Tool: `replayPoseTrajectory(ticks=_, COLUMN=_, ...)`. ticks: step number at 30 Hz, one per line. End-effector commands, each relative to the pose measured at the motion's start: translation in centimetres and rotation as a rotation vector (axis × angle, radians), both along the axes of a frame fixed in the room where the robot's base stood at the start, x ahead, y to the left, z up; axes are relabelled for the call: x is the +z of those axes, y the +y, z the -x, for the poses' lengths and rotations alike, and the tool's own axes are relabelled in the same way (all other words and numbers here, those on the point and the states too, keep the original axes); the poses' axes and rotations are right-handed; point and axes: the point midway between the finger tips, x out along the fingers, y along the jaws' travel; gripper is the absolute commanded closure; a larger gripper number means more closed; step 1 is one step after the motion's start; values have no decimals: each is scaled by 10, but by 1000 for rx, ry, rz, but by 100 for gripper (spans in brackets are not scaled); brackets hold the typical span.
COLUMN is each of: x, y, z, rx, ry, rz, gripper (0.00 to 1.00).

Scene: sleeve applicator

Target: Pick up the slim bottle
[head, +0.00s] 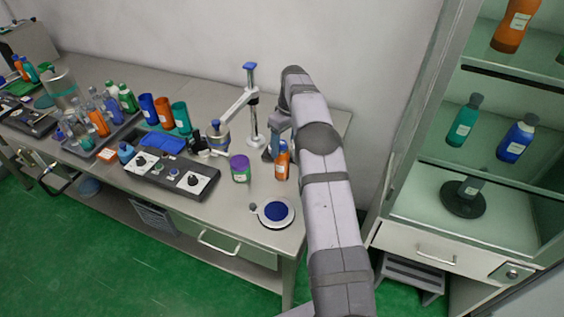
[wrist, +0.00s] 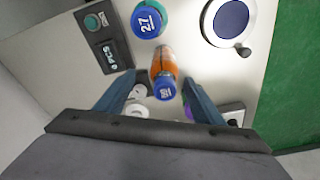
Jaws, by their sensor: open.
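A slim orange bottle (head: 282,168) with a white label stands upright near the right end of the bench. In the wrist view the orange bottle (wrist: 164,62) shows its numbered blue cap toward me. My gripper (head: 276,146) is by its top, partly hidden by my arm in the head view. In the wrist view my gripper (wrist: 158,80) is open, with one blue finger on each side of the bottle and gaps between. Whether the tips reach down beside the body is hard to tell.
A blue-capped container marked 27 (wrist: 149,20) stands close beyond the bottle. A purple-capped jar (head: 240,168) stands to its left. A round blue-and-white plate (head: 275,212) lies in front. A stand (head: 252,110) rises behind, and a black control box (head: 172,175) sits left.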

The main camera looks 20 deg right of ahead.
Motion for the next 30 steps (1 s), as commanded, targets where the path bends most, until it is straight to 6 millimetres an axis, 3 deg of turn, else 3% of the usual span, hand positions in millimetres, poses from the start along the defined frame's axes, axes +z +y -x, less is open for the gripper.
replayPoseTrajectory(ticks=8, x=-8, y=3, z=-1, rx=1, ry=0, rz=-1, gripper=38)
replayPoseTrajectory(ticks=19, x=-48, y=11, z=-6, rx=1, ry=-1, rz=0, gripper=38)
replayPoseTrajectory(ticks=28, x=-53, y=11, z=-6, rx=1, ry=-2, rz=0, gripper=38)
replayPoseTrajectory(ticks=29, x=-53, y=11, z=-6, rx=1, ry=-2, rz=0, gripper=40)
replayPoseTrajectory(ticks=30, x=-53, y=11, z=-6, rx=1, ry=-2, rz=0, gripper=50)
